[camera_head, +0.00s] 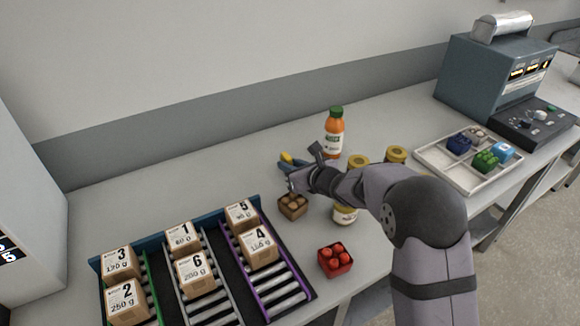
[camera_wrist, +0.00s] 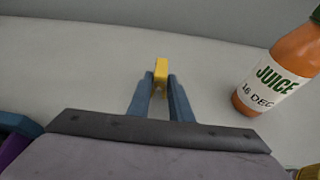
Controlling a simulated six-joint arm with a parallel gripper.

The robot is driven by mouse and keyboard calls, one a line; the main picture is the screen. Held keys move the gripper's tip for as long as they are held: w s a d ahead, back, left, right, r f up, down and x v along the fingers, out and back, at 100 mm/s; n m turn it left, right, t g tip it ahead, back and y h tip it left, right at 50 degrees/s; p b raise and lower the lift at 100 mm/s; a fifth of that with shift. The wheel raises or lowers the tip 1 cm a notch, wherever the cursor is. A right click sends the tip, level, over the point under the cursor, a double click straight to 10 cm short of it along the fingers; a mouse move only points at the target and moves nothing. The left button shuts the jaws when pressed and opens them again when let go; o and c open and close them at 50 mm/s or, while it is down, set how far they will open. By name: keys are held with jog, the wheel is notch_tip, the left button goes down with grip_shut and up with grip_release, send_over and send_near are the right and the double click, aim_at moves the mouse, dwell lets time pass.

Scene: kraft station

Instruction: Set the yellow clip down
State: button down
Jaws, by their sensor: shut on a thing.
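The yellow clip (camera_wrist: 161,70) is a small yellow piece between the blue fingertips of my gripper (camera_wrist: 160,84) in the wrist view. My gripper is shut on it. In the head view the clip (camera_head: 286,157) shows as a small yellow spot at the end of my gripper (camera_head: 288,163), left of the juice bottle. The grey-white table (camera_wrist: 85,65) lies beyond and below the clip. I cannot tell whether the clip touches the table.
An orange juice bottle (camera_head: 334,135) stands right of my gripper. A brown block (camera_head: 293,206) and a red block (camera_head: 335,260) sit nearer the front. Numbered boxes (camera_head: 181,234) rest on roller lanes at left. A tray of blocks (camera_head: 431,154) lies at right. Table behind the gripper is clear.

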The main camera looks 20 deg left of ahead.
jog(key=shift+s+d+f, duration=0.15)
jog(key=shift+f, duration=0.4)
jog(key=shift+s+d+f, duration=0.1)
jog(key=shift+s+f, duration=0.05)
jog(key=shift+f, duration=0.4)
jog(key=c, duration=1.5)
grip_release()
jog(key=shift+c, duration=0.2)
jog(key=shift+d+b, duration=0.1)
jog(key=shift+b, duration=0.2)
jog(key=shift+s+d+r, duration=0.35)
jog(key=shift+d+r, duration=0.05)
jog(key=shift+d, duration=0.05)
jog(key=shift+s+d+r, duration=0.95)
jog(key=shift+r, duration=0.25)
jog(key=shift+s+d+r, duration=0.9)
jog(key=shift+d+r, duration=0.05)
jog(key=shift+r, duration=0.2)
jog(key=shift+r, duration=0.1)
